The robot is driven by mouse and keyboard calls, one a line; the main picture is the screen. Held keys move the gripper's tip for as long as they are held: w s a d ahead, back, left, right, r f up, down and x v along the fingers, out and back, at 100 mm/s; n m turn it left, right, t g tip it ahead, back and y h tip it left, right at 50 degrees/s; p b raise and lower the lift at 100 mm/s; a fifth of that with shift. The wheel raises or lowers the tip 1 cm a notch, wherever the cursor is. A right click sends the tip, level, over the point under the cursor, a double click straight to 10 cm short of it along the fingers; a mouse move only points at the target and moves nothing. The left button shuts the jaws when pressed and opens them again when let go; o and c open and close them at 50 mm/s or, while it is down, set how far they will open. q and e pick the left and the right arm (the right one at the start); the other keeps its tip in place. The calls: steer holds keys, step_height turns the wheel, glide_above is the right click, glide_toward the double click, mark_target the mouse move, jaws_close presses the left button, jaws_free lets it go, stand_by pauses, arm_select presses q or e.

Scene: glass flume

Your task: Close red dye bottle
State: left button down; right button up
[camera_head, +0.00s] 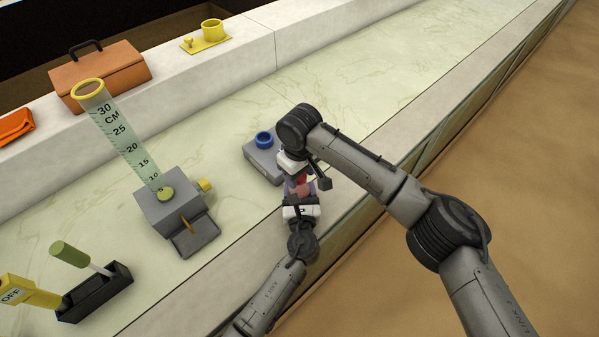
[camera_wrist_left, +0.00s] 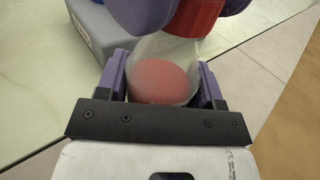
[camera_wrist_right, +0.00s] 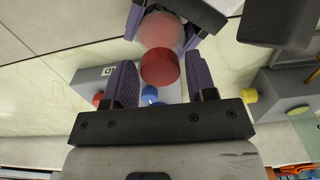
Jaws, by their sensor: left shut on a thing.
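The dye bottle (camera_wrist_left: 165,75) is clear with pink-red content in its lower part. My left gripper (camera_head: 300,200) is shut around its body, one finger on each side in the left wrist view. The red cap (camera_wrist_right: 160,67) sits at the bottle's top; whether it is fully tightened cannot be told. My right gripper (camera_wrist_right: 161,80) is open above the bottle, its purple fingers on either side of the cap with a gap showing, wider on the right in the right wrist view. In the head view the arms hide much of the bottle.
Further left are a grey base (camera_head: 165,213) with a tall measuring cylinder (camera_head: 122,135) and a black holder (camera_head: 95,292). An orange toolbox (camera_head: 100,75) sits on the back ledge. The bench at upper right is clear.

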steer(key=o, duration=0.3)
steer(key=shift+o, duration=0.2)
step_height(320, 180, up, 12)
stand_by(0.5)
arm_select(q)
steer(key=shift+c, duration=0.8)
jaws_free()
